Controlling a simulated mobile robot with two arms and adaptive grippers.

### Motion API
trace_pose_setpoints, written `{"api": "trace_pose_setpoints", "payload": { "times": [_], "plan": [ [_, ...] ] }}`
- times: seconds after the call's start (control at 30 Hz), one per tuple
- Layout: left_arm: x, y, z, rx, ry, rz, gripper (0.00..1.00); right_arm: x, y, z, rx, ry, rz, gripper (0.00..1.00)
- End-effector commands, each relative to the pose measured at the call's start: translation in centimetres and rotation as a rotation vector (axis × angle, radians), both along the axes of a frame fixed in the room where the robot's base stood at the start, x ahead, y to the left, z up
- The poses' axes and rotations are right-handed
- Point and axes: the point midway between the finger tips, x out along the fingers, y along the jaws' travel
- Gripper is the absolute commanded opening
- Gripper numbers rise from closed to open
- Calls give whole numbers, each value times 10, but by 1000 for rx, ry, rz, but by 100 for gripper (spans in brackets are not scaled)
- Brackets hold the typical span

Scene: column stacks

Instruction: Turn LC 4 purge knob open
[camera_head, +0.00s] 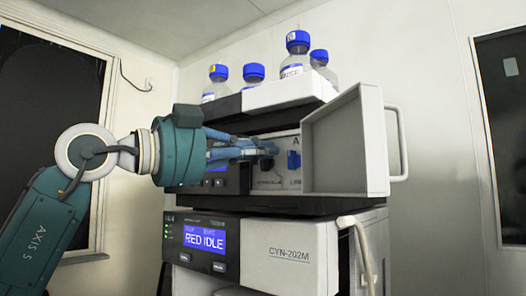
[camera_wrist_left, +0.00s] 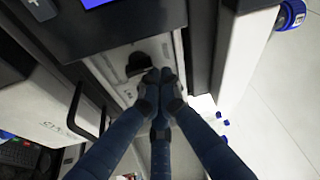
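A black knob (camera_head: 266,163) sits on the light front panel inside the open upper module of the stack; I take it to be the purge knob. Part of it is hidden behind my left gripper (camera_head: 268,148), which reaches in from the left. In the left wrist view, the dark knob (camera_wrist_left: 137,64) lies just beyond and left of my left gripper's fingertips (camera_wrist_left: 160,76). The fingers are drawn together at the tips, with nothing visible between them. Contact with the knob cannot be told. My right gripper is not in view.
A grey open door (camera_head: 346,145) with a handle stands right of the panel. A blue fitting (camera_head: 293,160) is right of the knob. Blue-capped bottles (camera_head: 298,62) stand on top. The lower module (camera_head: 283,255) has a lit display (camera_head: 205,240). Free room lies right of the stack.

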Motion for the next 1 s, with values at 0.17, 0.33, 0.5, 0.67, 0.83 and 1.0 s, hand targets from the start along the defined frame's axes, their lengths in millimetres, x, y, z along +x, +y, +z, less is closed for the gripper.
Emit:
{"api": "trace_pose_setpoints", "payload": {
  "times": [0.17, 0.33, 0.5, 0.67, 0.83, 1.0],
  "plan": [
    [0, 0, 0, 0, 0, 1, 0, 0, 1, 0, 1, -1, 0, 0],
    [0, 0, 0, 0, 0, 1, 0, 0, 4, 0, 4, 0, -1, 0],
    [0, 0, 0, -2, 1, 1, 0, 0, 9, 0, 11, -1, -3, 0],
    [1, 1, 0, -7, 6, 1, 0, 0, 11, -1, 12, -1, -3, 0],
    [1, 2, 0, -12, 9, 1, 0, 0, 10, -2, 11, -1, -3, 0],
    [4, 10, 0, -12, 10, 2, 0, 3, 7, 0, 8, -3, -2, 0]
  ]
}}
